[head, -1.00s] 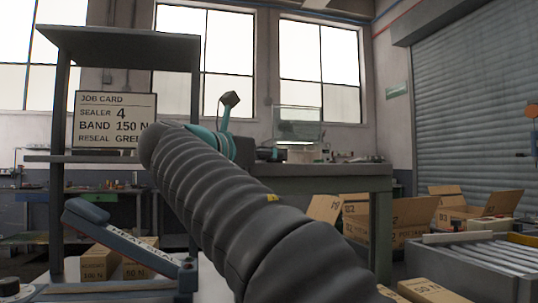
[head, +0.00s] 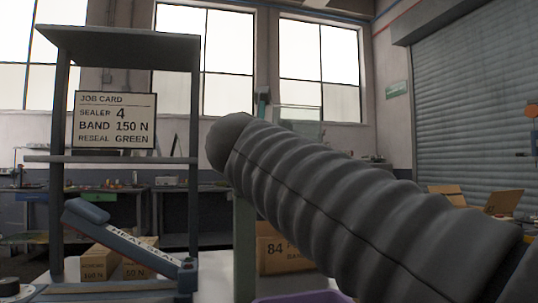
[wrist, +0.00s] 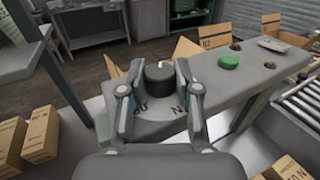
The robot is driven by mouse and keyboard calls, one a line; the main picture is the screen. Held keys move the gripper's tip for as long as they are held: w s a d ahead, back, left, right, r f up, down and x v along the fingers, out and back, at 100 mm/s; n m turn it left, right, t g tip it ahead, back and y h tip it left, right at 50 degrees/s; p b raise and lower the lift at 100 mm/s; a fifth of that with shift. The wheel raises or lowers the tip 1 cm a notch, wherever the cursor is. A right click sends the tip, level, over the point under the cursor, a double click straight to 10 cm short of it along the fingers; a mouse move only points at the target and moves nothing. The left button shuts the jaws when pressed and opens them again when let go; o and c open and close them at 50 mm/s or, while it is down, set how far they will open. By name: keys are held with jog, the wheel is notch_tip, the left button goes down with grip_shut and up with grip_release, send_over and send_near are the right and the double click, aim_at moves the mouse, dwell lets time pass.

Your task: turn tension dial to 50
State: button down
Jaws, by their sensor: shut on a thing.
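The tension dial shows in the wrist view as a dark round knob (wrist: 158,76) on a grey plate with dark lettering (wrist: 160,112) at the end of a grey bench. My gripper (wrist: 159,72) has one finger on each side of the knob and is shut on it. Parts of the lettering are covered by the fingers, and I cannot read the dial's setting. In the head view my dark ribbed arm crosses the middle and right, and the gripper and dial are hidden.
A green round button (wrist: 229,62) sits further along the bench. Cartons (wrist: 40,133) stand at left, and a roller conveyor (wrist: 294,90) is at right. In the head view a job card (head: 115,120) reads sealer 4, band 150 N, reseal green. A purple edge (head: 300,298) shows at the bottom.

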jog(key=shift+d+r+n+t+y, duration=0.15)
jog(key=shift+n+t+y, duration=0.15)
jog(key=shift+n+y, duration=1.4)
jog(key=shift+y, duration=1)
jog(key=c, duration=0.8)
grip_release()
jog(key=s, duration=1.2)
jog(key=shift+d, duration=0.25)
